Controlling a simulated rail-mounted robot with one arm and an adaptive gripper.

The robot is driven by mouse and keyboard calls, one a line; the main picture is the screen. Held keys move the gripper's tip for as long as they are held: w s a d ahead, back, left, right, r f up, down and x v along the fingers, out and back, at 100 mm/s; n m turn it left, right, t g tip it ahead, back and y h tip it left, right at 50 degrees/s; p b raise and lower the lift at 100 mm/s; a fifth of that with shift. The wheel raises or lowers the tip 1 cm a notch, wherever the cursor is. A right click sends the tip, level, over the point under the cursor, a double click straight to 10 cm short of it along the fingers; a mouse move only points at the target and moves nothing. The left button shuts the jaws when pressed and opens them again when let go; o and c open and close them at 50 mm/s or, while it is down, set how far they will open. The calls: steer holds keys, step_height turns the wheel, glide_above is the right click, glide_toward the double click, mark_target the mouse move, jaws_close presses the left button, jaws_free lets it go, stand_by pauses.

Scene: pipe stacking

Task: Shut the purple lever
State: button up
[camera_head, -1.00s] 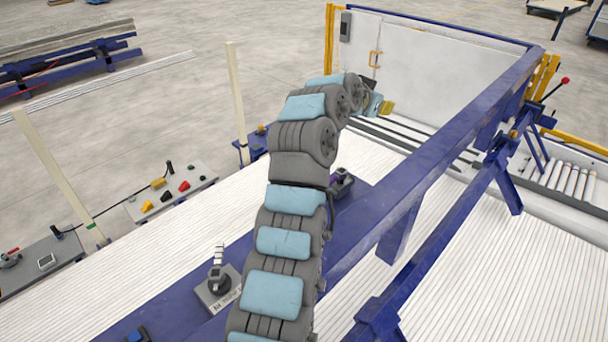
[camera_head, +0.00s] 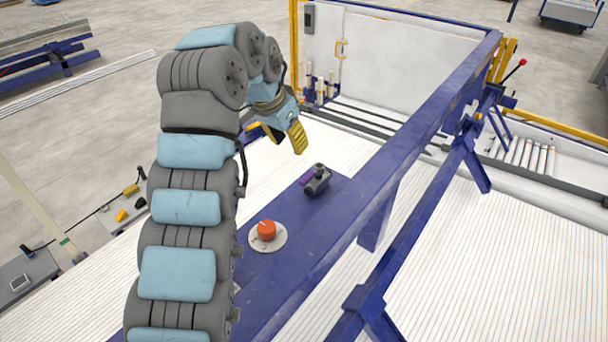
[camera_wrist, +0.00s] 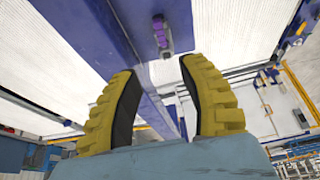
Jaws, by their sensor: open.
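The purple lever (camera_head: 306,178) belongs to a small dark grey valve-like fitting (camera_head: 319,180) on the blue beam in the head view. In the wrist view the purple lever (camera_wrist: 162,39) shows at the top centre, beyond the fingertips. My gripper (camera_head: 277,137) has yellow ribbed fingers. It is open and empty, above and to the left of the lever in the head view, and apart from it. In the wrist view my gripper (camera_wrist: 157,75) has its two fingers spread wide. The lever's exact angle is too small to tell.
An orange knob (camera_head: 267,230) on a round pale plate sits on the same blue beam (camera_head: 283,262), nearer than the lever. A long raised blue rail (camera_head: 400,160) runs along the right. White pipes (camera_head: 500,270) lie on both sides.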

mark_target(306, 178)
steer(key=p+x, duration=0.3)
steer(key=x, duration=1.2)
steer(key=shift+w+f, duration=0.2)
steer(key=shift+f, duration=0.05)
jaws_close()
